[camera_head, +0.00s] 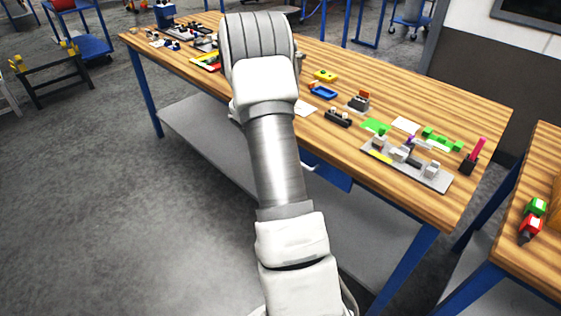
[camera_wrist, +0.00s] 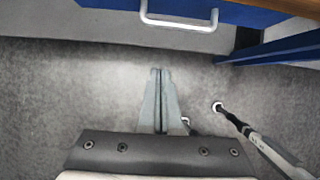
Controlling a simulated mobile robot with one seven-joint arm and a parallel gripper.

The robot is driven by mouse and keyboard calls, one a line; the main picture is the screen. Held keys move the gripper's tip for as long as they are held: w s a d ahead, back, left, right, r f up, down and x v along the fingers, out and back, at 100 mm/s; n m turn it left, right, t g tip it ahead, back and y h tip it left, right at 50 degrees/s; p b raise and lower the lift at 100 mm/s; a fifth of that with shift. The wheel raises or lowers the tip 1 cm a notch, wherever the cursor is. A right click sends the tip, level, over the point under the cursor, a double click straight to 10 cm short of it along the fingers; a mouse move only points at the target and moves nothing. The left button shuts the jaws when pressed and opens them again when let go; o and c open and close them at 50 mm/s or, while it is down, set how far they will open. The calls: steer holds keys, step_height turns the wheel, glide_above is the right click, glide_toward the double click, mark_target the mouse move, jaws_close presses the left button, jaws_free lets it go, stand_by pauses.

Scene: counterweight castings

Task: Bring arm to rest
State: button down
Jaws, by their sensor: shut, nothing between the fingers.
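My arm reaches up from the bottom of the head view toward the long wooden workbench (camera_head: 425,92). Its far end hides part of the bench, and my gripper does not show in that view. In the wrist view my gripper (camera_wrist: 161,72) is shut, with its two fingers together and nothing between them. It is over the grey floor (camera_wrist: 70,85), in front of a blue drawer (camera_wrist: 240,14) with a pale handle (camera_wrist: 180,22).
Small parts and a grey fixture plate (camera_head: 432,180) lie on the bench. A grey lower shelf (camera_head: 200,125) runs beneath it. A second wooden table (camera_head: 545,160) stands at the right. Open floor (camera_head: 120,220) lies at the left.

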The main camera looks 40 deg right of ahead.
steer(key=shift+v, duration=1.5)
